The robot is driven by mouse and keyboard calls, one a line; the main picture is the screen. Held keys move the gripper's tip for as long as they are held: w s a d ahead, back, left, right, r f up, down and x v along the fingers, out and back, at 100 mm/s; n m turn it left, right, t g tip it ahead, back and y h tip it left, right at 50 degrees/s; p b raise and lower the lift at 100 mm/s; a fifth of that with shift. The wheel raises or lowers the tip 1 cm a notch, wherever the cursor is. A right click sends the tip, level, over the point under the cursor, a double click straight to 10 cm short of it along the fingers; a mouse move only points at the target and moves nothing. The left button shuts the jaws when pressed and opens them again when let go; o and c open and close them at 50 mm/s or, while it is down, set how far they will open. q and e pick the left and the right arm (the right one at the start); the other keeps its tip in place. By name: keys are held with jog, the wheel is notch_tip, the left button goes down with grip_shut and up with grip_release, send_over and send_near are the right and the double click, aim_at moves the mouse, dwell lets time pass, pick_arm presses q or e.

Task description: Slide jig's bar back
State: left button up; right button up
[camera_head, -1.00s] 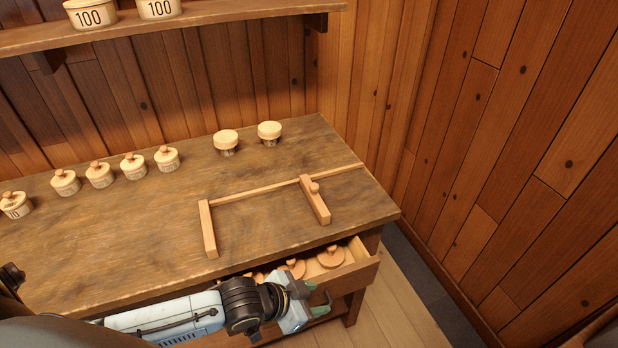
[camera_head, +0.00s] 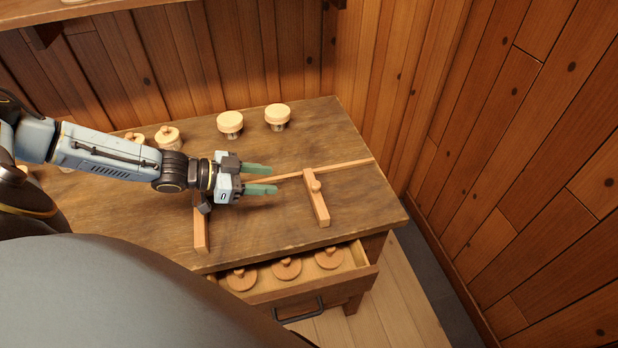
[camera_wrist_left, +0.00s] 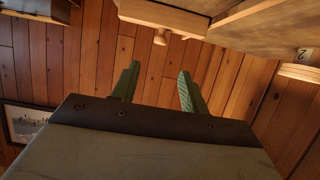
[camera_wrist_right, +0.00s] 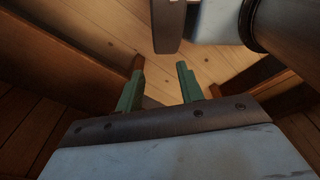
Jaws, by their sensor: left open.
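The wooden jig lies on the bench: a thin rail (camera_head: 345,166), a crosspiece (camera_head: 201,236) at its left end, and a bar (camera_head: 319,209) with a round knob (camera_head: 316,186) farther right. My left gripper (camera_head: 274,179) is open and empty, left of the bar and apart from it, its fingers pointing right. It hides part of the rail and the crosspiece's back end. In the left wrist view the bar (camera_wrist_left: 160,13) and knob (camera_wrist_left: 161,38) show beyond the open fingers (camera_wrist_left: 158,82). My right gripper (camera_wrist_right: 161,78) shows only in its own wrist view, open and empty.
Two pale round-topped spools (camera_head: 230,123) (camera_head: 277,115) stand at the back of the bench (camera_head: 255,230). An open drawer (camera_head: 362,281) holds knobbed discs (camera_head: 287,268). Plank walls (camera_head: 520,130) bound the back and right.

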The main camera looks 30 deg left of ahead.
pick_arm(q)
send_near(315, 183)
jog(key=x, duration=0.2)
jog(key=shift+w+d, duration=0.25)
jog(key=shift+d, duration=0.05)
jog(key=x, duration=0.3)
jog(key=shift+w+d+f, duration=0.2)
jog(key=shift+f, duration=0.05)
jog(key=shift+w+d+f, duration=0.25)
jog(key=shift+w+d, duration=0.05)
jog(key=shift+w, duration=0.1)
pick_arm(e)
jog(key=shift+s, duration=0.8)
pick_arm(q)
grip_shut()
pick_arm(e)
jog(key=shift+s+a, duration=0.1)
jog(key=shift+s, duration=0.2)
